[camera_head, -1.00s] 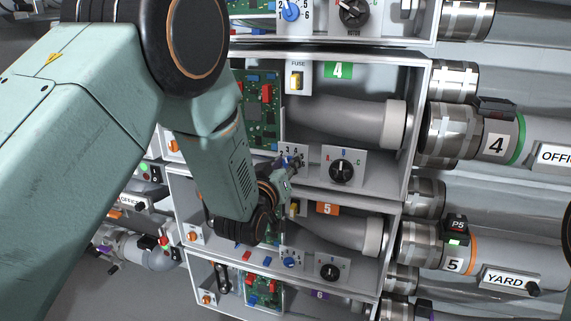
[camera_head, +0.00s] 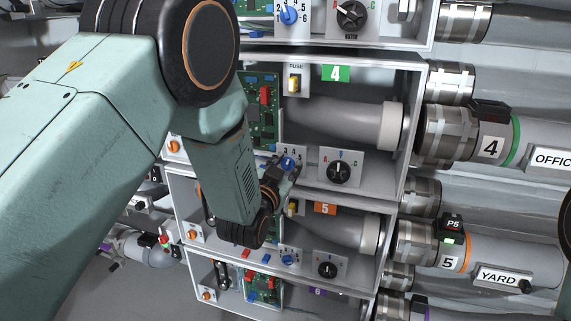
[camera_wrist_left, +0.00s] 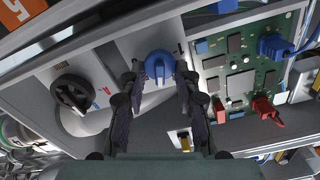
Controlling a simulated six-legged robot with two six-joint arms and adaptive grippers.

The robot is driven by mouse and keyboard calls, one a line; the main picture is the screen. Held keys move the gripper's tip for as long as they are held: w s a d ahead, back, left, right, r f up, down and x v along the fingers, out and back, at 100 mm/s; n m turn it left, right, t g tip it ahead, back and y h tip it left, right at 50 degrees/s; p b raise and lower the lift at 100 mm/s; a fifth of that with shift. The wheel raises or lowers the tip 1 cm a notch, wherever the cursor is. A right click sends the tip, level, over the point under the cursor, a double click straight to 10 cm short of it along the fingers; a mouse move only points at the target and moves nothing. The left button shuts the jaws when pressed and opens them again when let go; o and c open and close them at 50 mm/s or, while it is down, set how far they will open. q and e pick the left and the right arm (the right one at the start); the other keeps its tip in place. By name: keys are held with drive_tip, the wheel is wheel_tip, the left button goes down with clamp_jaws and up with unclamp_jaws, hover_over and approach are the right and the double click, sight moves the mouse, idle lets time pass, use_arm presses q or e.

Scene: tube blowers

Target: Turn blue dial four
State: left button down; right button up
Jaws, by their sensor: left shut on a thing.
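The blue dial (camera_head: 288,163) of bay four sits on a white numbered plate under the green 4 label (camera_head: 336,73). My left gripper (camera_head: 281,172) reaches it from the lower left and partly covers the plate. In the left wrist view the blue dial (camera_wrist_left: 160,66) stands between the two dark fingertips of my left gripper (camera_wrist_left: 161,85), which is shut on it. Its plate numbers are too hidden to read the setting. My right gripper is not in view.
A black knob (camera_head: 339,173) is right of the dial, also seen in the wrist view (camera_wrist_left: 73,94). A circuit board (camera_head: 262,108) and a yellow fuse switch (camera_head: 294,84) are close by. Bay five, with its own blue dial (camera_head: 288,259), lies below.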

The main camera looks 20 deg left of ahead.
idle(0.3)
use_arm(q)
drive_tip(key=c, duration=1)
unclamp_jaws()
drive_tip(key=shift+o, duration=0.2)
drive_tip(key=s, duration=1.2)
drive_tip(key=shift+a, duration=0.15)
